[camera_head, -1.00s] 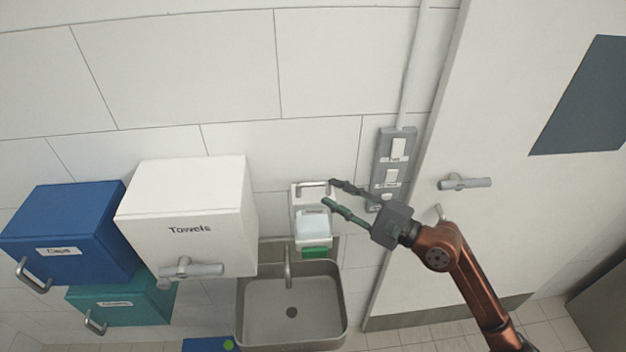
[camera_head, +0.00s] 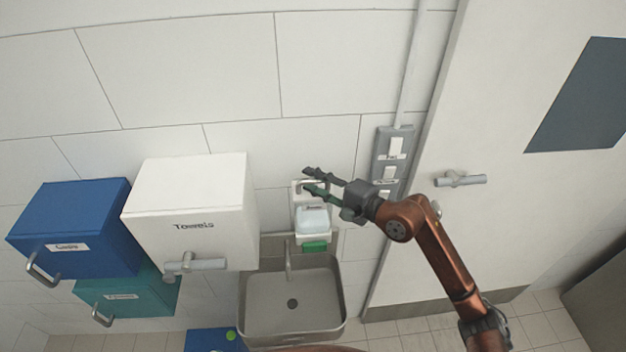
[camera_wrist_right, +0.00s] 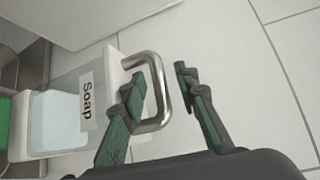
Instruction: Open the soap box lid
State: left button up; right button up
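The soap box (camera_head: 312,222) is a small dispenser on the wall above the sink, with a pale clear body and a green part below. In the right wrist view its lid carries a "Soap" label (camera_wrist_right: 86,103) and a metal handle (camera_wrist_right: 157,92). My right gripper (camera_head: 310,180) is at the top of the box. In the right wrist view the gripper (camera_wrist_right: 160,82) is open, with one green finger overlapping the handle's inner side and the other beyond its outer side. I cannot tell whether either finger touches it. My left gripper is not in view.
A white Towels box (camera_head: 192,215), a blue box (camera_head: 75,225) and a teal box (camera_head: 130,292) stand left of the soap box. The sink (camera_head: 258,297) is below. A grey switch panel (camera_head: 381,158) and a door handle (camera_head: 460,179) are to the right.

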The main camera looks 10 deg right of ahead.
jog(key=shift+c, duration=0.3)
grip_shut()
dwell(0.4)
